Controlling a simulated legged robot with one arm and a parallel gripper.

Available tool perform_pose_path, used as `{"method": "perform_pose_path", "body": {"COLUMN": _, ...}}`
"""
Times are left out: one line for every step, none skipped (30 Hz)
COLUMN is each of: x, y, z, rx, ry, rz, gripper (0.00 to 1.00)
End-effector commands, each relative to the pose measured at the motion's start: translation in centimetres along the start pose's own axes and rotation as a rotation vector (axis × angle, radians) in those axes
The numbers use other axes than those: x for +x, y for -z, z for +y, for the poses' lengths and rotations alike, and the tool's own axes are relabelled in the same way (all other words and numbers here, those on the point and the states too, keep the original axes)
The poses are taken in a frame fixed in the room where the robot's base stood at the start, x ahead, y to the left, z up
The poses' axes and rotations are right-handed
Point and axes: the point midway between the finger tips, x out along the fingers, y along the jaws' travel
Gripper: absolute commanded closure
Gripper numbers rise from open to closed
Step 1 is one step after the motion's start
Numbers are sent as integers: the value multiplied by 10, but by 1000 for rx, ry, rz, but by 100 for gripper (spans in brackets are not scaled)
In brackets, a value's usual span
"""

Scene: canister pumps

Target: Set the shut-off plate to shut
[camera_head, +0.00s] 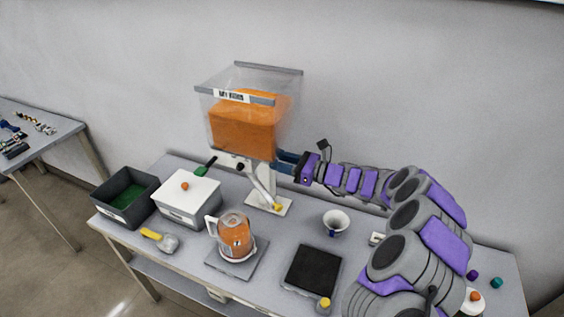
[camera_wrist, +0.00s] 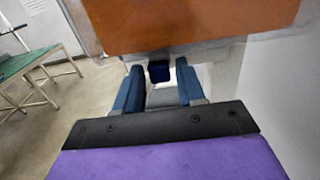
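The clear hopper (camera_head: 284,118) with orange contents stands on a white stand at the back of the table. A dark knob (camera_head: 240,167) shows under its left side; I cannot tell whether it belongs to the shut-off plate. My gripper (camera_head: 279,161) is at the hopper's lower right side. In the wrist view, its two blue fingers (camera_wrist: 159,78) are apart, just under the orange-filled hopper (camera_wrist: 190,22). The plate's setting is hidden.
A jug with orange contents (camera_head: 235,238) stands on a grey plate below the hopper. A white lidded box (camera_head: 189,205), a dark bin (camera_head: 125,190), a scoop (camera_head: 160,240), a white cup (camera_head: 335,222) and a black pad (camera_head: 312,268) are around it. A wall is behind.

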Motion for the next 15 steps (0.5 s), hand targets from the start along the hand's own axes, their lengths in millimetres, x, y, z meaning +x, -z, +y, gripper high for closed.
{"method": "perform_pose_path", "body": {"x": 0, "y": 0, "z": 0, "rx": 0, "ry": 0, "rz": 0, "gripper": 66}}
{"method": "perform_pose_path", "body": {"x": 0, "y": 0, "z": 0, "rx": 0, "ry": 0, "rz": 0, "gripper": 69}}
{"method": "perform_pose_path", "body": {"x": 0, "y": 0, "z": 0, "rx": 0, "ry": 0, "rz": 0, "gripper": 73}}
{"method": "perform_pose_path", "body": {"x": 0, "y": 0, "z": 0, "rx": 0, "ry": 0, "rz": 0, "gripper": 76}}
{"method": "perform_pose_path", "body": {"x": 0, "y": 0, "z": 0, "rx": 0, "ry": 0, "rz": 0, "gripper": 79}}
{"method": "perform_pose_path", "body": {"x": 0, "y": 0, "z": 0, "rx": 0, "ry": 0, "rz": 0, "gripper": 82}}
{"method": "perform_pose_path", "body": {"x": 0, "y": 0, "z": 0, "rx": 0, "ry": 0, "rz": 0, "gripper": 85}}
{"method": "perform_pose_path", "body": {"x": 0, "y": 0, "z": 0, "rx": 0, "ry": 1, "rz": 0, "gripper": 88}}
{"method": "perform_pose_path", "body": {"x": 0, "y": 0, "z": 0, "rx": 0, "ry": 1, "rz": 0, "gripper": 92}}
{"method": "perform_pose_path", "body": {"x": 0, "y": 0, "z": 0, "rx": 0, "ry": 1, "rz": 0, "gripper": 95}}
{"method": "perform_pose_path", "body": {"x": 0, "y": 0, "z": 0, "rx": 0, "ry": 1, "rz": 0, "gripper": 98}}
{"method": "perform_pose_path", "body": {"x": 0, "y": 0, "z": -1, "rx": 0, "ry": 1, "rz": 0, "gripper": 100}}
{"method": "perform_pose_path", "body": {"x": 0, "y": 0, "z": -1, "rx": 0, "ry": 1, "rz": 0, "gripper": 100}}
{"method": "perform_pose_path", "body": {"x": 0, "y": 0, "z": -1, "rx": 0, "ry": 1, "rz": 0, "gripper": 100}}
{"method": "perform_pose_path", "body": {"x": 0, "y": 0, "z": -1, "rx": 0, "ry": 1, "rz": 0, "gripper": 100}}
